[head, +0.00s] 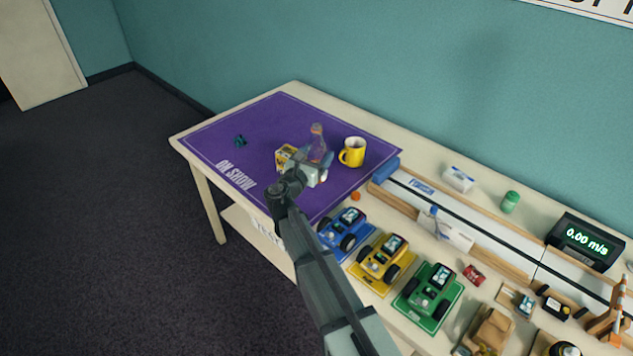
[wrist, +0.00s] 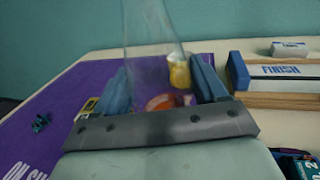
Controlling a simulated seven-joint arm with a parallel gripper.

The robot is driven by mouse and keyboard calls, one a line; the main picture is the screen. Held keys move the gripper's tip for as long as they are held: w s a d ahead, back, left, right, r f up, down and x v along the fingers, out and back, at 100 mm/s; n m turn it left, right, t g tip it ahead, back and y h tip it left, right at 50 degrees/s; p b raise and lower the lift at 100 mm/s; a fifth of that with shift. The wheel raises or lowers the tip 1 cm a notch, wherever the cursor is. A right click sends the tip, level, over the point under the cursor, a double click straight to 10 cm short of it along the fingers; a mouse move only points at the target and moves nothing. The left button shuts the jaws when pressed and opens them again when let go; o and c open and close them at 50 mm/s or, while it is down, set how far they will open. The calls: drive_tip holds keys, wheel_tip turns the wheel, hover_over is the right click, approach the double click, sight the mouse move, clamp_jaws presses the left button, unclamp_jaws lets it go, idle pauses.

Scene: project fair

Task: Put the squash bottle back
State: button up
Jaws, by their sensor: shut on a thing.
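A clear, see-through bottle (head: 318,143), which I take to be the squash bottle, stands about upright over the purple ON SHOW mat (head: 215,150). My gripper (head: 320,168) is shut on this bottle. In the wrist view the clear bottle (wrist: 150,45) rises between the two blue fingers of my gripper (wrist: 163,88), and an orange-red patch shows low down between them. Whether its base touches the mat is hidden by my gripper.
A yellow box (head: 284,155) is close left, partly behind my gripper. A small dark teal object (head: 240,141) lies on the mat's left. Toy cars (head: 381,259) and the FINISH track (head: 480,232) fill the right.

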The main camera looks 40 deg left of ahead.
drive_tip(key=shift+f, duration=3.7)
drive_tip(key=shift+f, duration=0.1)
drive_tip(key=o, duration=1.2)
drive_tip(key=shift+c, duration=0.2)
drive_tip(key=shift+s, duration=0.25)
drive_tip(key=v, duration=1.1)
drive_tip(key=shift+s+d, duration=0.15)
drive_tip(key=shift+s, duration=0.15)
